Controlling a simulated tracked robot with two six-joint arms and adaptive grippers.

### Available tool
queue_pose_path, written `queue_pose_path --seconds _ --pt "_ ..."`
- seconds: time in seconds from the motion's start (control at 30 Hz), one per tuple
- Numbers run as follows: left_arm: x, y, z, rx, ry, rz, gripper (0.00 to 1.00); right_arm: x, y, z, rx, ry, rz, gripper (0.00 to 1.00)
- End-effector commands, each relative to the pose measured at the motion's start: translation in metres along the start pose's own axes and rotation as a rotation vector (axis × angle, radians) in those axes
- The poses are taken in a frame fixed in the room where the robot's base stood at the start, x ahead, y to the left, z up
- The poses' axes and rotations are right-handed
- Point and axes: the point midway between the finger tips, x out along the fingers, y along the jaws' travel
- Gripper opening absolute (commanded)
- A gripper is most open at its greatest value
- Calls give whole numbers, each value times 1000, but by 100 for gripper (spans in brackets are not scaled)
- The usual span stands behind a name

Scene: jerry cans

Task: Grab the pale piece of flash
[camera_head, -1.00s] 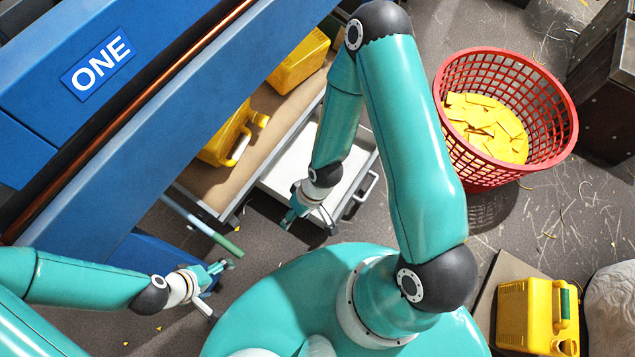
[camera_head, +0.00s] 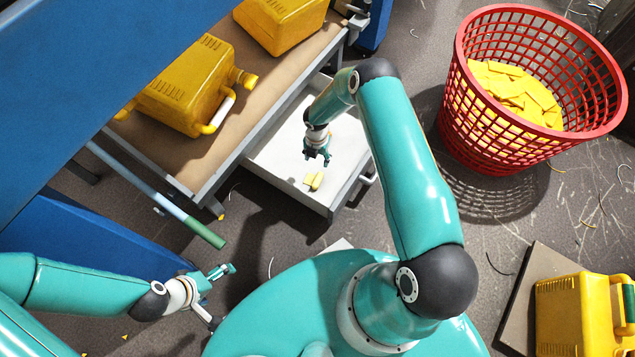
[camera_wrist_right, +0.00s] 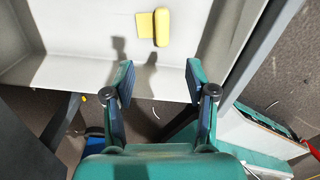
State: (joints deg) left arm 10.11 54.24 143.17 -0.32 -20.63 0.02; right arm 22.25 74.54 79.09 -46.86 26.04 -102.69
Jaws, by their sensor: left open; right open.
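A pale yellow flat piece of flash (camera_wrist_right: 146,25) lies in the white drawer (camera_head: 280,160), close beside or touching a deeper yellow rounded block (camera_wrist_right: 162,27). In the head view the pale piece (camera_head: 308,179) and the block (camera_head: 318,181) show near the drawer's front. My right gripper (camera_head: 318,158) is over the drawer, open and empty, pointing down. In the right wrist view the open fingers (camera_wrist_right: 160,80) stand apart from both pieces, which lie beyond the fingertips. My left gripper (camera_head: 226,271) is open and empty at the lower left, away from the drawer.
The drawer has raised walls and a front handle (camera_head: 366,190). Yellow jerry cans (camera_head: 190,85) stand on the brown bench top (camera_head: 205,160) beside it. A red basket (camera_head: 540,30) of yellow scraps stands right. Another jerry can (camera_head: 575,315) is at lower right. A green-ended bar (camera_head: 205,233) juts out left.

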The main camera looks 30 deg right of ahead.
Motion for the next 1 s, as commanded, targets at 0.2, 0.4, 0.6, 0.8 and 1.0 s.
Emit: queue_pose_path --seconds 0.2,0.4,0.6,0.8,1.0 --pt "14 -5 0 0 0 0 100 49 -1 -2 3 4 0 56" --pt "26 -9 0 0 0 0 100 87 0 -2 4 2 1 56" --pt "30 -11 0 0 0 0 100 103 0 -2 5 2 2 56" --pt "36 -13 0 0 0 0 100 120 -3 -3 6 3 1 56" --pt "47 -17 0 0 0 0 100 148 -4 -4 6 2 2 56"
